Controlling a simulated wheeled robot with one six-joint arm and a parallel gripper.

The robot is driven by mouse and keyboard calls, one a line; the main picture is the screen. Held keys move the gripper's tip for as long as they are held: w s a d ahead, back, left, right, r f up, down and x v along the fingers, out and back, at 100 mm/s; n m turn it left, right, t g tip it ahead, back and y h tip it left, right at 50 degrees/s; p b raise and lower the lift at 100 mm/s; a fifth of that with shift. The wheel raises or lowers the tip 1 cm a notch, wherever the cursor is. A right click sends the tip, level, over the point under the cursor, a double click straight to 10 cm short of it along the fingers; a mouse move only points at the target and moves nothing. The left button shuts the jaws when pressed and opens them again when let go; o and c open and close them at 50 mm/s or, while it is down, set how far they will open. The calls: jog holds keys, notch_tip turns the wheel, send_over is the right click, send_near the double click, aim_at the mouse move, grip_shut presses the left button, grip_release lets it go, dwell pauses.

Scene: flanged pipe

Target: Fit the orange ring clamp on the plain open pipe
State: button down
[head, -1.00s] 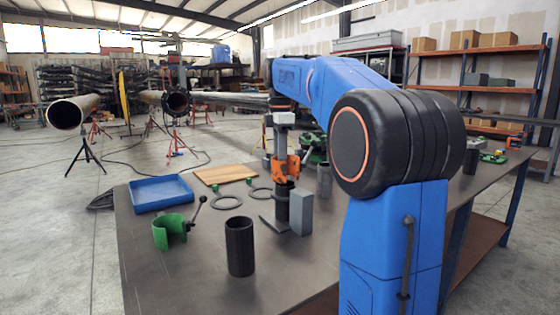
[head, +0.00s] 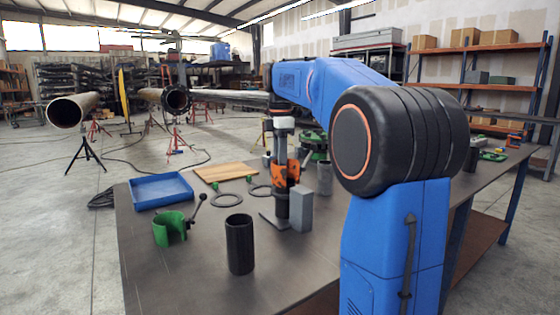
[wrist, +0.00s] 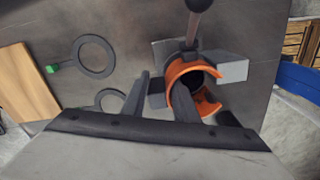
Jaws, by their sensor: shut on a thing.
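The orange ring clamp (head: 286,176) is at the upper part of a dark upright post (head: 281,204) on the table. It also shows in the wrist view (wrist: 210,103) as a partly open ring with a rod handle. My gripper (head: 281,158) is above the post, pointing down and shut on the clamp. In the wrist view one finger of my gripper (wrist: 161,84) reaches inside the ring and the other lies outside its wall. I cannot tell whether the clamp touches the post. The plain open pipe (head: 72,110) is at the far left, away from the table.
A flanged pipe (head: 176,99) stands right of the plain pipe. The table holds a grey block (head: 301,210) beside the post, a green clamp (head: 170,229), a black cylinder (head: 240,245), a blue tray (head: 160,192), a wooden board (head: 226,172) and flat rings (head: 227,201).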

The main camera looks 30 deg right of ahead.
jog(key=shift+f, duration=0.2)
jog(key=c, duration=1.3)
grip_release()
notch_tip(320, 180, up, 12)
